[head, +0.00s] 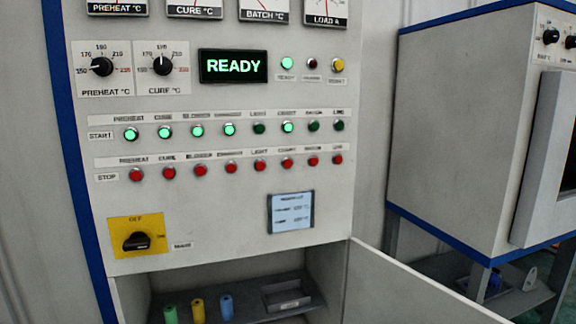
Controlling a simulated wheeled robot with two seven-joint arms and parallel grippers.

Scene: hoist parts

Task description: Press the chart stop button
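The chart stop button (286,162) is a small red round button in the STOP row of the grey control panel (230,205). It sits sixth from the left, under a small label that appears to read CHART. The chart start button (287,127) straight above it glows bright green. Neither of my grippers is in view, and nothing covers the button.
Other red stop buttons (260,165) sit close on both sides. A READY display (233,66) and a yellow-plated rotary switch (137,240) are on the panel. An open shelf (250,308) and a protruding door or flap (410,290) lie below. A grey oven-like cabinet (455,130) stands right.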

